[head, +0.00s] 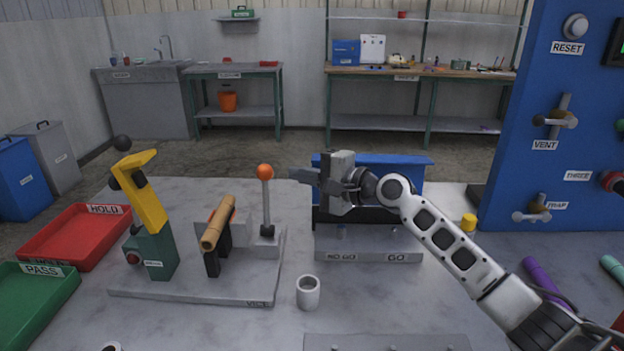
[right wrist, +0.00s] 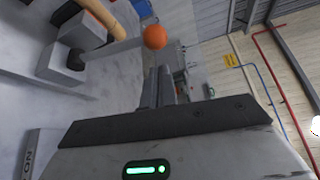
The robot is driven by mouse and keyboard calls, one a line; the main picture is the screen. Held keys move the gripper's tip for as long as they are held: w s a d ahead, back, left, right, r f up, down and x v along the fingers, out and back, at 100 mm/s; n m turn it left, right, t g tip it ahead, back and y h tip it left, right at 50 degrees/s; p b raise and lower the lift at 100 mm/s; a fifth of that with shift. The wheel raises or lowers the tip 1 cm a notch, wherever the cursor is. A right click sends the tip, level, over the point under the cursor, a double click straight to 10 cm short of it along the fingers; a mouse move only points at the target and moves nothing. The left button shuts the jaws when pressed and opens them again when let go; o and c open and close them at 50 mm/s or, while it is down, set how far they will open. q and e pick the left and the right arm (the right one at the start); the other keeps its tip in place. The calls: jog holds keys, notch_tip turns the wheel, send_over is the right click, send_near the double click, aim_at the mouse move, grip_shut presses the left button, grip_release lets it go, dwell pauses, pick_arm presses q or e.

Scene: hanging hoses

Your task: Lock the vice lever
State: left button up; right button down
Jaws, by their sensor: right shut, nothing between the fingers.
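The vice lever (head: 266,205) is a grey rod with an orange ball knob (head: 265,171), standing about upright at the right end of the vice plate (head: 200,290). A tan tube (head: 217,228) lies in the vice beside it, between a dark post and a grey block. My right gripper (head: 297,175) is shut and empty, just right of the knob, pointing left at about its height. In the right wrist view the knob (right wrist: 155,37) shows just beyond the shut fingertips (right wrist: 162,72), with the rod running left from it; I cannot tell whether they touch. My left gripper is not in view.
A yellow-handled green press (head: 150,215) stands left on the plate. A white cup (head: 308,292) stands in front. Red (head: 85,240) and green (head: 40,300) trays lie left; a blue panel (head: 510,150) stands right.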

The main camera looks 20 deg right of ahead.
aim_at(266, 199)
pick_arm(q)
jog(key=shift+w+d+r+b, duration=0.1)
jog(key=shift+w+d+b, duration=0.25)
jog(key=shift+b, duration=0.55)
pick_arm(e)
jog(key=x, duration=0.5)
jog(key=shift+w, duration=0.1)
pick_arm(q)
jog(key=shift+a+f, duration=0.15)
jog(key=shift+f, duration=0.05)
pick_arm(e)
jog(key=shift+a, duration=0.1)
